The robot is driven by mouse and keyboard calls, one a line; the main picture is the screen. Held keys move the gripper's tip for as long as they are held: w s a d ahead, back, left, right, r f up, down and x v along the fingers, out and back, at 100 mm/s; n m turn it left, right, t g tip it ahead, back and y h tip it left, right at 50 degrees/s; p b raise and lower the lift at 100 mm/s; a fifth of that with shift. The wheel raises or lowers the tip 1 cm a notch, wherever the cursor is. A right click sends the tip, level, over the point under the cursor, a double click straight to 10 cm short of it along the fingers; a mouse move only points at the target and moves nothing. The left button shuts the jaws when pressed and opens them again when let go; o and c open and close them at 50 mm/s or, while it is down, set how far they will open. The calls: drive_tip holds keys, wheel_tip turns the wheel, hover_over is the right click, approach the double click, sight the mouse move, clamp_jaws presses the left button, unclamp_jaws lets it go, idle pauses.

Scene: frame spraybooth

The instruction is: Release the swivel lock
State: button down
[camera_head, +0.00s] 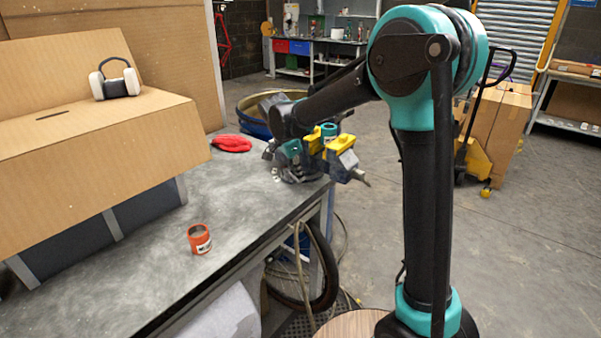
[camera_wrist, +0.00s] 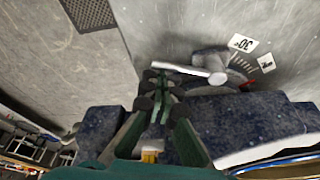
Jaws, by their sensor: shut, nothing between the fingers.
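The swivel lock shows in the wrist view as a pale metal lever (camera_wrist: 188,70) with a round hub at its right end. It sits at the foot of a speckled blue-grey vise (camera_wrist: 225,118), beside a dial with a "30°" label (camera_wrist: 243,43). My gripper (camera_wrist: 158,84) is shut and empty, its dark fingertips close by the lever's left end. I cannot tell whether they touch it. In the head view the vise (camera_head: 343,160), with yellow jaw pieces, stands at the table's far right corner. My gripper (camera_head: 290,150) is beside it and largely hides the base; the lever cannot be made out there.
The table's middle is mostly clear.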

drive_tip(key=m, duration=0.1)
drive_tip(key=s+a+m, duration=0.1)
drive_tip(key=m, duration=0.1)
drive_tip(key=shift+a+g, duration=0.15)
drive_tip(key=shift+g, duration=0.25)
drive_tip(key=shift+s+a, duration=0.35)
drive_tip(key=shift+a, duration=1.45)
drive_tip(key=shift+s+a, duration=0.1)
drive_tip(key=shift+a, duration=0.15)
drive_tip(key=shift+r, duration=0.1)
